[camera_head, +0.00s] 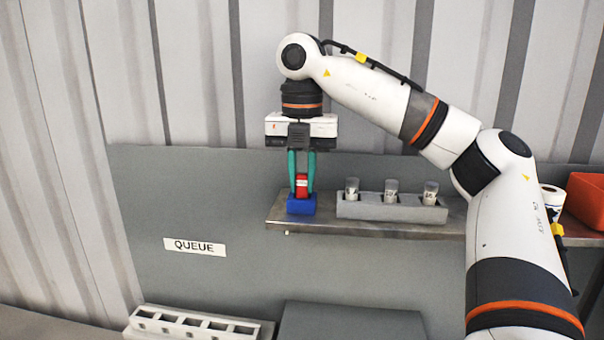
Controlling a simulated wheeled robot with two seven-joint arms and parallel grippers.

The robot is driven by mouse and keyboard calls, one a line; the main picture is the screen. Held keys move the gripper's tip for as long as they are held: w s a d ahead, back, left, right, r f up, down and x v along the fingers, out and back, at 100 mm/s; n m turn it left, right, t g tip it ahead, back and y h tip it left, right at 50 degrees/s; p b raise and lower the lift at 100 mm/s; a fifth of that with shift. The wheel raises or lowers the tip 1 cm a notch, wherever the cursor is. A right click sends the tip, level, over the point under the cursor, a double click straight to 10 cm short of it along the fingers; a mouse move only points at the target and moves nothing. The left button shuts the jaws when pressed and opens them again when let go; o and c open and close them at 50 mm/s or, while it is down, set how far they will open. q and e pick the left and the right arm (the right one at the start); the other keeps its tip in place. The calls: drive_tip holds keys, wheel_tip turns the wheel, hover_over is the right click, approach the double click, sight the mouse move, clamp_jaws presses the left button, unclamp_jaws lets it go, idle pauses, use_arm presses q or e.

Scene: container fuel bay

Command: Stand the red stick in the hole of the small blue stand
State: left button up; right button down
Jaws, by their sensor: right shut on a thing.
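The red stick (301,183) is upright between the green fingers of my right gripper (301,184), which is shut on it. The small blue stand (301,206) sits at the left end of the metal shelf. The stick is directly over the stand and its lower end meets the stand's top in this view. The hole is hidden, so I cannot tell how deep the stick sits in it. My left gripper is not in view.
A grey rack (390,212) with several capped vials stands on the shelf (460,231) right of the stand. A red bin (587,199) and a white roll (552,197) are at the far right. A white slotted rack (190,325) and a grey box (352,322) are below.

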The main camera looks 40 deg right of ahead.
drive_tip(key=shift+f, duration=0.1)
drive_tip(key=c, duration=1.2)
unclamp_jaws()
wheel_tip(320, 180, up, 10)
drive_tip(key=p, duration=0.3)
drive_tip(key=shift+r, duration=1)
